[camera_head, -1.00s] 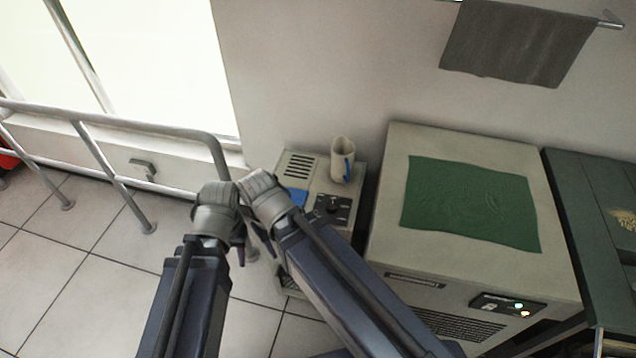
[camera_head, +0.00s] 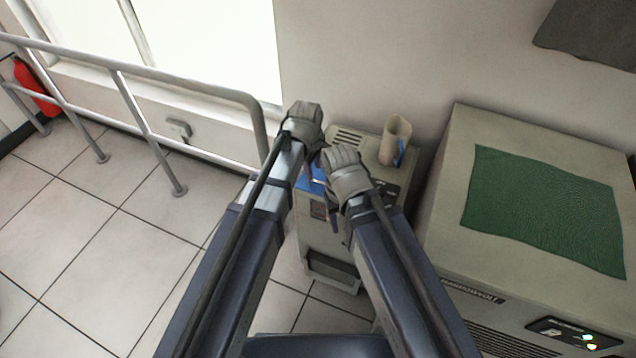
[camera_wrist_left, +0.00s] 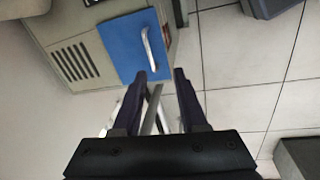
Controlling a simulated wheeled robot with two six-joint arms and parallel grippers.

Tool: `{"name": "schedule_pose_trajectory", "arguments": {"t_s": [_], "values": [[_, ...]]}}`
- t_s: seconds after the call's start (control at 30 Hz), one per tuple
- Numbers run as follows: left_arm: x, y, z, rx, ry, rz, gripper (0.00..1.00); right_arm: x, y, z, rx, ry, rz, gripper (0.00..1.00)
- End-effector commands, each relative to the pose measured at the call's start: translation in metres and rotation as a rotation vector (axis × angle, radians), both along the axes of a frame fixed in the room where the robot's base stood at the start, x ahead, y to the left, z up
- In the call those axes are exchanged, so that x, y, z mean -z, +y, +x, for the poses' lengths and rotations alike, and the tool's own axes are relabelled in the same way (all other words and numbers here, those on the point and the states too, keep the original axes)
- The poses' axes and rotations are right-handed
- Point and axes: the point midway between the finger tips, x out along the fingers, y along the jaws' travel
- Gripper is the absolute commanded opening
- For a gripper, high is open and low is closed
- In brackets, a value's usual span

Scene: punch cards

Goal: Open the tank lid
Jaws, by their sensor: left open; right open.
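The tank lid is a blue panel (camera_head: 311,182) on top of a small beige unit (camera_head: 324,242), partly hidden by my arms in the head view. In the left wrist view the lid (camera_wrist_left: 123,46) lies flat with a silver bar handle (camera_wrist_left: 147,48) near its edge. My left gripper (camera_head: 312,160) is over the lid; in the left wrist view its open fingers (camera_wrist_left: 160,74) point at the handle's near end, with nothing held. I cannot tell whether they touch it. My right gripper (camera_head: 332,200) is open by the unit's front, its fingers mostly hidden.
A cream cup (camera_head: 394,142) stands on the unit's back right. A larger beige machine with a green cloth (camera_head: 545,210) stands to the right. A metal railing (camera_head: 190,85) runs on the left, with open tiled floor before it.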

Motion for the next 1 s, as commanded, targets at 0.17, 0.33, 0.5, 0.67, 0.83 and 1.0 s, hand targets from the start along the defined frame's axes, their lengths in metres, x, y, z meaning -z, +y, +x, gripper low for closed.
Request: {"name": "schedule_pose_trajectory", "arguments": {"t_s": [0.17,0.33,0.5,0.67,0.83,1.0], "values": [[0.007,-0.005,0.017,-0.129,-0.009,-0.036,0.42,0.008,0.0,0.0,0.0,0.0,0.0,0.5],[0.007,-0.005,0.019,-0.157,-0.01,-0.044,0.42,0.008,0.0,0.0,0.0,0.0,0.0,0.5],[0.011,-0.006,0.019,-0.155,-0.01,-0.043,0.42,0.012,0.0,0.0,0.0,0.0,0.0,0.5],[0.022,-0.006,0.021,-0.154,-0.009,-0.043,0.42,0.023,0.0,0.0,0.0,0.0,0.0,0.5],[0.042,-0.008,0.024,-0.154,-0.009,-0.043,0.42,0.043,0.0,0.0,0.0,0.0,0.0,0.5],[0.064,-0.009,0.028,-0.154,-0.009,-0.043,0.42,0.065,0.0,0.0,-0.001,0.0,0.0,0.5]]}}
